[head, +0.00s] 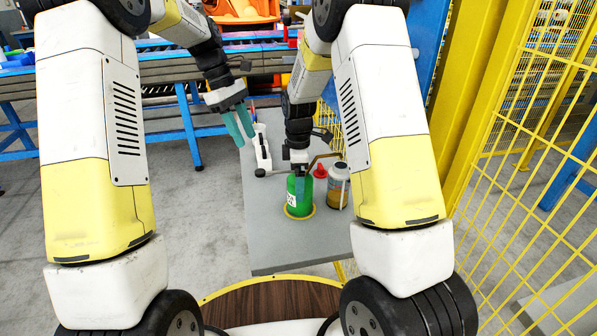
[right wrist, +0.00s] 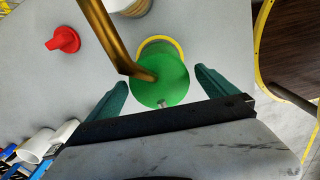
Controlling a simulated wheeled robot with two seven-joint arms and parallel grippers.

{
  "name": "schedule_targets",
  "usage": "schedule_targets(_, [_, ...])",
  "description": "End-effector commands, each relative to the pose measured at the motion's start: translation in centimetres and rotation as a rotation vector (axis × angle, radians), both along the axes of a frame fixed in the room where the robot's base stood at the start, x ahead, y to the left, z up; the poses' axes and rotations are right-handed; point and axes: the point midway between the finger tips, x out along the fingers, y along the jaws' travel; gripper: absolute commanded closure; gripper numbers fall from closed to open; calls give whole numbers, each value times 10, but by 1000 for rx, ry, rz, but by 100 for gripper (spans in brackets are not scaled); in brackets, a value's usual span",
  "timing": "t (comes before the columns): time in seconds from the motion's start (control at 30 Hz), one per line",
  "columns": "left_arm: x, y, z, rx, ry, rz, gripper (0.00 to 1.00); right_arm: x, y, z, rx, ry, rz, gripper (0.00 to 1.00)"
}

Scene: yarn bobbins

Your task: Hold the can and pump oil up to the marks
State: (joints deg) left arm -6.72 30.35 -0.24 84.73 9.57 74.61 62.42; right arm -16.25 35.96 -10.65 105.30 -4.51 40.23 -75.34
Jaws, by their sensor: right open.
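The green can (head: 294,207) stands upright on the grey table in a yellow ring (head: 301,216). In the right wrist view its round green top (right wrist: 165,88) shows, with a brass spout (right wrist: 103,35) rising from it and a small metal stub near the gripper. A jar with amber liquid (head: 338,192) stands right of the can. Its marks are too small to read.
The table front (head: 285,250) is clear. Yellow mesh fencing (head: 530,170) stands right.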

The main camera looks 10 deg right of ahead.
Motion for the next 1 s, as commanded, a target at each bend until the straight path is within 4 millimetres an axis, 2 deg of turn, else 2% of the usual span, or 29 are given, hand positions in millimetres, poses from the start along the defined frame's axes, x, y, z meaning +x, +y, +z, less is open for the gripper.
schedule_targets(0.1, [0, 0, 0, 0, 0, 0, 64, -1, 0, -18, -1, 3, 1, 3])
schedule_targets(0.23, [0, 0, 0, 0, 0, 0, 64, 0, 0, -29, -1, 1, 1, 3])
schedule_targets(0.6, [0, 0, 0, 0, 0, 0, 64, 0, 0, -35, 0, -1, -1, 3])
schedule_targets(1.0, [0, 0, 0, 0, 0, 0, 64, 0, 0, -35, 0, -1, -1, 82])
